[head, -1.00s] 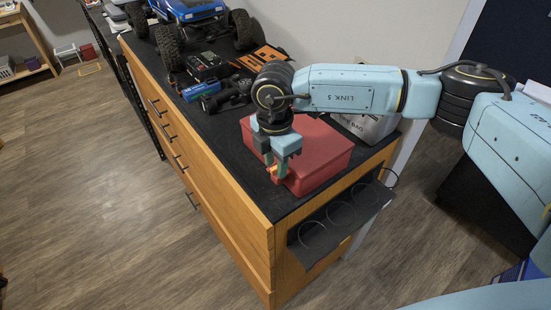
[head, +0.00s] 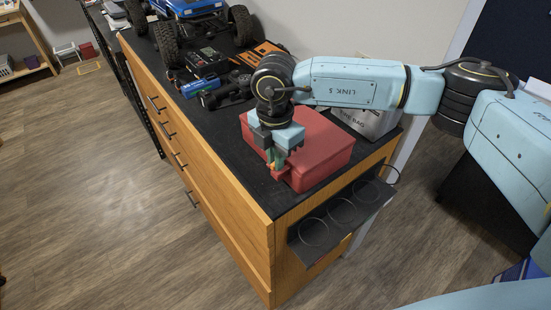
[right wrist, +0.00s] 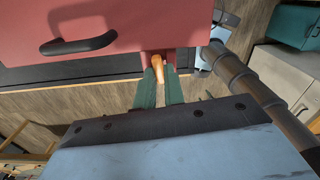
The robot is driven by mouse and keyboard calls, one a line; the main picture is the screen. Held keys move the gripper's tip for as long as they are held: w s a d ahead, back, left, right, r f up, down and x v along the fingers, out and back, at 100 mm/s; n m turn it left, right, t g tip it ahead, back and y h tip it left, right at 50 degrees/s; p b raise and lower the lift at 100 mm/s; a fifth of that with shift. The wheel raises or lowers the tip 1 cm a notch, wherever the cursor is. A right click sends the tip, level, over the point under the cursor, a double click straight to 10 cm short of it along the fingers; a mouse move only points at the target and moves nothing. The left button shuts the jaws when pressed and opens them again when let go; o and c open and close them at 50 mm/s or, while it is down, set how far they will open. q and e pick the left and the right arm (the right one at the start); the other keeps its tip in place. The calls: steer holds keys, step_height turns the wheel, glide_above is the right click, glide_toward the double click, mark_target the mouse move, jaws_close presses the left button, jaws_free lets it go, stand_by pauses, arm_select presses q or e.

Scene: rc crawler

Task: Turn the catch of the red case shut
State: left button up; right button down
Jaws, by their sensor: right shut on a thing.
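The red case (head: 312,142) sits closed on the black top of the wooden cabinet, near its right end. It also shows in the right wrist view (right wrist: 135,15), with a black handle (right wrist: 78,44) on its face. The orange catch (right wrist: 157,65) is at the case's edge, between the two green fingers of my right gripper (right wrist: 160,88). The fingers are shut on the catch. In the head view my right gripper (head: 277,163) comes down at the front left side of the case and hides the catch. My left gripper is not in view.
A blue RC crawler (head: 195,10) stands at the far end of the cabinet (head: 215,170). A black charger (head: 203,62) and other parts lie nearer. A black holder with rings (head: 340,215) juts from the cabinet's end.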

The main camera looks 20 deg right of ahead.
steer(key=n+b, duration=0.8)
steer(key=shift+d+f+n, duration=0.1)
steer(key=shift+f+n, duration=0.05)
steer(key=shift+n, duration=0.25)
steer(key=n+b, duration=0.4)
steer(key=shift+s+d, duration=0.1)
steer(key=shift+r+n+b, duration=0.2)
steer(key=shift+n+b, duration=0.7)
steer(key=shift+n, duration=0.8)
steer(key=c, duration=1.5)
jaws_free()
